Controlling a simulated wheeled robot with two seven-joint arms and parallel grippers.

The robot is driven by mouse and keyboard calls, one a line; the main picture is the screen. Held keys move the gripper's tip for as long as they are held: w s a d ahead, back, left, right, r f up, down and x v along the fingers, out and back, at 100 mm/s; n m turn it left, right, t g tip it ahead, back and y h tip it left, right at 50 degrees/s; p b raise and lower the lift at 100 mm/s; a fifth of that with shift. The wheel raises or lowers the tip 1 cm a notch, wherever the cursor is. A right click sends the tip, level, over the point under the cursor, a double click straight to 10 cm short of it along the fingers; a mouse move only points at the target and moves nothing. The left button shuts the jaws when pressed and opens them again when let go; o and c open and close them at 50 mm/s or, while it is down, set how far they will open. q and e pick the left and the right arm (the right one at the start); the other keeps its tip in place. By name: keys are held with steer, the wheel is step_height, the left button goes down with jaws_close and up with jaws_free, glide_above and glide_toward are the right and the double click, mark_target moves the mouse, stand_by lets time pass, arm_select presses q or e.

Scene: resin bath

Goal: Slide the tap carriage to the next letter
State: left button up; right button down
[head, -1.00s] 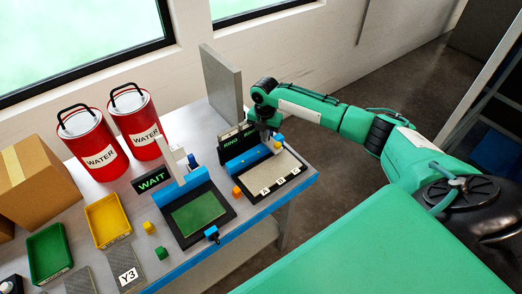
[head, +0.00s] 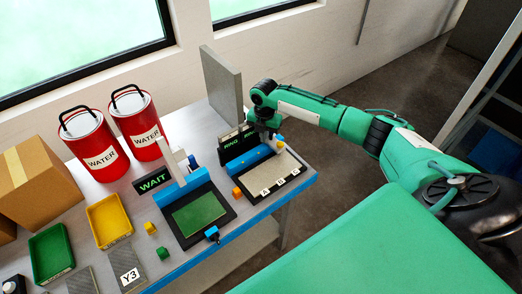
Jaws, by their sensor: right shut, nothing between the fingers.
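The right-hand station has a grey tray (head: 268,176) with the letters A, B and C (head: 279,183) along its front edge. A blue bar (head: 249,158) runs across the back of the tray. My right gripper (head: 269,134) is shut and empty, pointing down at the back right of the station. Its fingertips are small and partly hidden. My left gripper is not in view.
A WAIT display (head: 153,180) and a green-panelled station (head: 199,213) stand left of the tray. An upright grey slab (head: 222,85) rises behind. An orange block (head: 238,192) lies between the stations. Red WATER cans (head: 92,146) stand farther left.

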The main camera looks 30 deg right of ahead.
step_height(320, 180, up, 9)
steer(key=p, duration=0.7)
steer(key=shift+f, duration=0.15)
stand_by(0.3)
